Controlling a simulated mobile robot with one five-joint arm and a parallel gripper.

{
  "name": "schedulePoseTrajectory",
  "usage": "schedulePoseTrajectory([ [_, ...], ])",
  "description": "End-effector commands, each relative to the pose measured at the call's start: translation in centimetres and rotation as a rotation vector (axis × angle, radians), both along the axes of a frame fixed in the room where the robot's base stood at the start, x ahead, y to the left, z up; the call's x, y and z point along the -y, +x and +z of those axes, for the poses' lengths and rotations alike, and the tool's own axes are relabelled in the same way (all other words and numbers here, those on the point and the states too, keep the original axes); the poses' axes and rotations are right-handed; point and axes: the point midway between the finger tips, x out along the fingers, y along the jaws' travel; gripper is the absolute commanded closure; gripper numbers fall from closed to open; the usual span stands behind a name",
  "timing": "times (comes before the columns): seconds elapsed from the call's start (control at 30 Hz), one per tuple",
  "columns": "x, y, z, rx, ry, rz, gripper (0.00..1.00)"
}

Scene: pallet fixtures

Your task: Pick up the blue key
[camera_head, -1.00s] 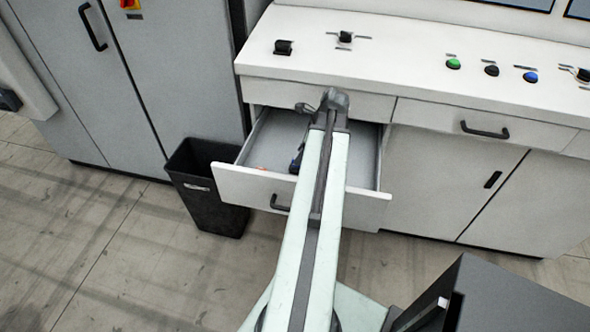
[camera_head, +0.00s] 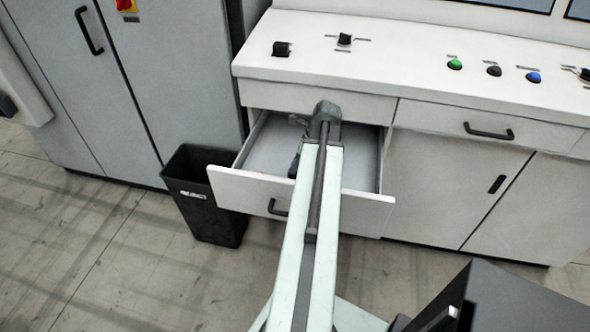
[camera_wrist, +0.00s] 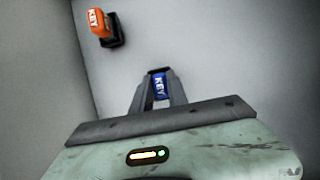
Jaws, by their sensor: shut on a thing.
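The blue key (camera_wrist: 160,86) has a white KEY label and sits between the fingertips of my gripper (camera_wrist: 158,88) in the wrist view. The gripper is shut on it, inside the open drawer (camera_head: 243,187). The lower part of the key is hidden by the fingers. In the head view my arm hides most of the gripper, and the blue key does not show there.
An orange key (camera_wrist: 98,23) with a KEY label and a black part lies near the drawer's wall. A black bin (camera_head: 205,212) stands left of the drawer. The console top (camera_head: 400,55) with knobs and buttons is above and behind the drawer.

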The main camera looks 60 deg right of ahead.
Motion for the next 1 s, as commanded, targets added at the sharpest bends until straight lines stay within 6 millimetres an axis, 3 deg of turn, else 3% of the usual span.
schedulePoseTrajectory([
  [0.17,0.0,0.0,0.5,0.0,0.0,0.0,1.0],
  [0.47,0.0,0.1,4.2,0.0,0.0,0.001,1.0],
  [0.67,-0.2,-4.3,4.0,0.0,-0.001,-0.004,1.0],
  [1.0,-0.2,-13.4,4.9,0.0,0.0,-0.002,1.0],
])
